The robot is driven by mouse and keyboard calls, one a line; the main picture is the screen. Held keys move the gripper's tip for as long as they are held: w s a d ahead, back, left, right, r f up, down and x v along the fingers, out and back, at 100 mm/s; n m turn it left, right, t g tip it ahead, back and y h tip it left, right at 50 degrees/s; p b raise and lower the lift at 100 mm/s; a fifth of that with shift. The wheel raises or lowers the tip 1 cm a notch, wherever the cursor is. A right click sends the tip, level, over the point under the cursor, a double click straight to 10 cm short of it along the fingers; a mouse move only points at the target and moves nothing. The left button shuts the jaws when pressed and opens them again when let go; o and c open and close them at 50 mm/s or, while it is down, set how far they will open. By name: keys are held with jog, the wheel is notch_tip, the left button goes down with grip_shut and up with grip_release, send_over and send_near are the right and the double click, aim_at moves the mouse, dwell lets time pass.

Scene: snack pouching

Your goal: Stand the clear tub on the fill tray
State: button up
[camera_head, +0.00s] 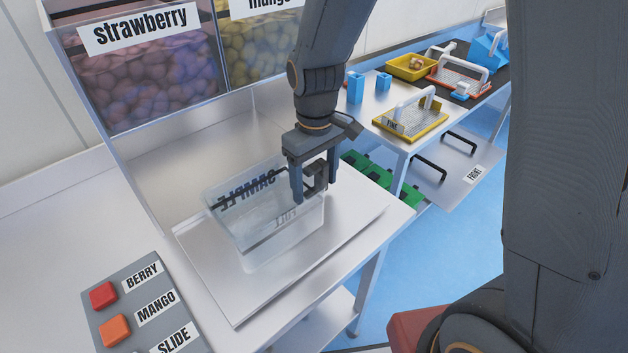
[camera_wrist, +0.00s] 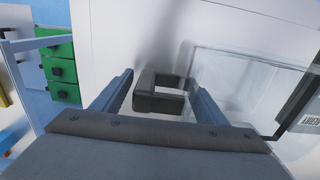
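The clear tub (camera_head: 262,238) stands upright on the fill tray (camera_head: 343,225), a flat pale metal plate whose FILL lettering shows through the tub. The tub has a SAMPLE label and a dark handle on its right side. My gripper (camera_head: 311,197) is at that handle. In the wrist view the dark handle (camera_wrist: 158,92) lies between the two spread fingers of my gripper (camera_wrist: 163,88), with gaps on both sides. The tub wall (camera_wrist: 250,70) shows to the right there. Whether the tub's base touches the tray all round is hard to tell.
Strawberry (camera_head: 150,80) and mango (camera_head: 262,45) bins stand behind the tray. A button panel (camera_head: 140,310) is at the front left.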

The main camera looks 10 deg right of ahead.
notch_tip(320, 180, up, 12)
jog(key=shift+r+b, duration=0.15)
jog(key=shift+b, duration=1.05)
jog(key=shift+a, duration=0.1)
